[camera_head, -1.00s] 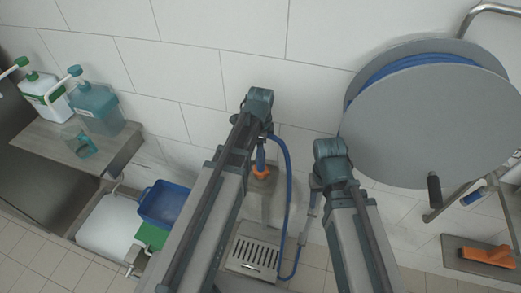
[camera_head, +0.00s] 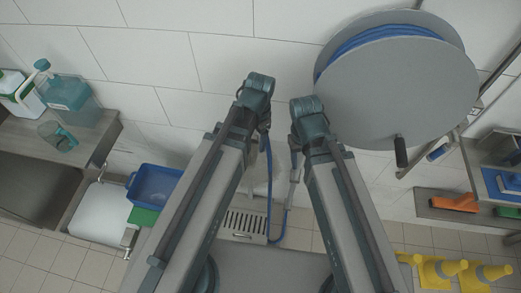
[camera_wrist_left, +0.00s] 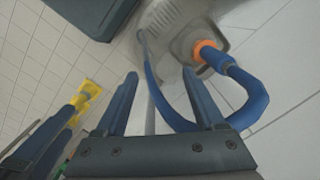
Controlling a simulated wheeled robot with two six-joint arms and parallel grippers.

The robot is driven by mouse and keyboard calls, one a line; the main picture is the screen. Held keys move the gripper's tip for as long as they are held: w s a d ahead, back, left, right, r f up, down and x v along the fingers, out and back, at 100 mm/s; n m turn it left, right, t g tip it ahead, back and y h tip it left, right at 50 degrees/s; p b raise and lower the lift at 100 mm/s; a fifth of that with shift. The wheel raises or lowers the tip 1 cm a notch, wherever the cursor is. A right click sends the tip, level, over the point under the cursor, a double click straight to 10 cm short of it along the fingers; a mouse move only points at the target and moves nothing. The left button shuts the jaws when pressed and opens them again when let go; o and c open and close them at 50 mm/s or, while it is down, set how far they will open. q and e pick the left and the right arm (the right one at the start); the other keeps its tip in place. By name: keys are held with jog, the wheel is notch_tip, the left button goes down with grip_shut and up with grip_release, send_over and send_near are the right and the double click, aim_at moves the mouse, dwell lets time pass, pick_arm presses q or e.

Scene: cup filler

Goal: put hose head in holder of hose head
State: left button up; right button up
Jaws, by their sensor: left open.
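In the left wrist view, the blue hose head with its orange tip (camera_wrist_left: 207,52) rests against a pale grey bracket (camera_wrist_left: 192,48), apparently the holder; how far it is seated is unclear. The blue hose (camera_wrist_left: 252,105) loops down from it and passes behind one finger. My left gripper (camera_wrist_left: 160,82) is open, with the hose head beyond its fingertips and not between them. In the head view, my left gripper (camera_head: 264,128) hangs near the wall above the hose, and my arm hides the hose head. My right gripper (camera_head: 295,160) is beside the hose; its jaws are too small to read.
A large grey hose reel (camera_head: 390,95) hangs on the wall at right. A floor drain (camera_head: 244,223) lies below the hose. A blue bin (camera_head: 154,185) and a shelf with bottles (camera_head: 72,95) are at left. Yellow objects (camera_head: 440,270) stand at lower right.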

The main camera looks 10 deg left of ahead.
pick_arm(q)
jog(key=s+d+n, duration=0.3)
jog(key=s+n, duration=0.1)
jog(key=s, duration=0.2)
jog(key=shift+n, duration=0.4)
pick_arm(e)
jog(key=shift+a, duration=0.1)
